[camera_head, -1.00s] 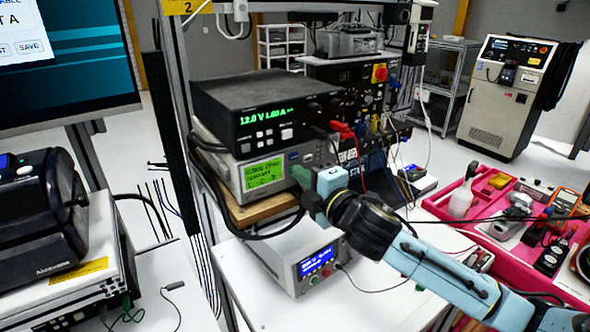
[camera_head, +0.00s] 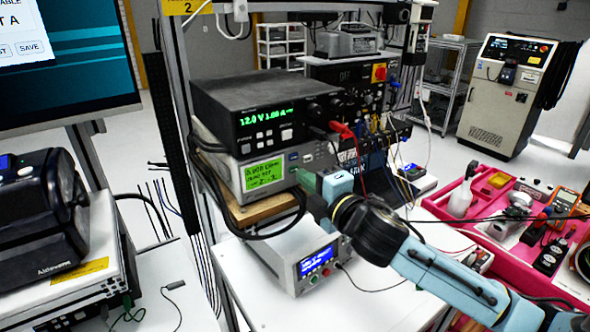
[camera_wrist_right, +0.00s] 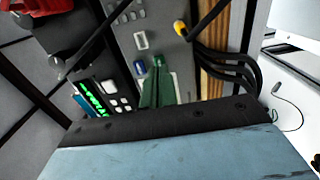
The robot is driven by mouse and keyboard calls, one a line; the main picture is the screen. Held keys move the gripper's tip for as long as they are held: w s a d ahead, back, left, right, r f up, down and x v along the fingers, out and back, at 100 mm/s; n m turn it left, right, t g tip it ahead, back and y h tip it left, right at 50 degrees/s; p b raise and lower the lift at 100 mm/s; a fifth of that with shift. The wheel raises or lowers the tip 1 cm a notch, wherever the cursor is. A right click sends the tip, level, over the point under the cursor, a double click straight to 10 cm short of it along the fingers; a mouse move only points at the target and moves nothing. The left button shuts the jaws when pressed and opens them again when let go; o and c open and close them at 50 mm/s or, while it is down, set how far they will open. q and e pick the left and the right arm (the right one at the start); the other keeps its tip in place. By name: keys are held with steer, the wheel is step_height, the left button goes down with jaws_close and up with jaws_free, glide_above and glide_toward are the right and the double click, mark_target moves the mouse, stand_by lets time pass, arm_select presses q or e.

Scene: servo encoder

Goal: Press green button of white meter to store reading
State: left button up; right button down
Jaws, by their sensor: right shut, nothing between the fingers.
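The white meter (camera_head: 228,172) with a lit green screen (camera_head: 263,174) sits under a black power supply on the rack. My right gripper (camera_head: 304,179) is shut and empty, its green fingers pointing at the right part of the meter's front. In the right wrist view the shut fingers (camera_wrist_right: 158,62) are close to the meter's grey panel (camera_wrist_right: 162,36), beside a small blue-edged button (camera_wrist_right: 139,67). I cannot make out the green button; the fingers may hide it. Whether the tips touch the panel I cannot tell. My left gripper is not in view.
The black power supply (camera_head: 235,108) stands on the meter, with red and black leads at its right. A wooden board (camera_head: 252,212) and looped black cables (camera_head: 292,203) lie below the meter. A small white supply (camera_head: 290,258) stands lower. A pink tray (camera_head: 470,231) is at right.

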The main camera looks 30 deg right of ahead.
steer(key=shift+s, duration=0.15)
steer(key=s, duration=0.7)
steer(key=shift+s+d, duration=0.15)
steer(key=shift+d, duration=0.1)
stand_by(0.7)
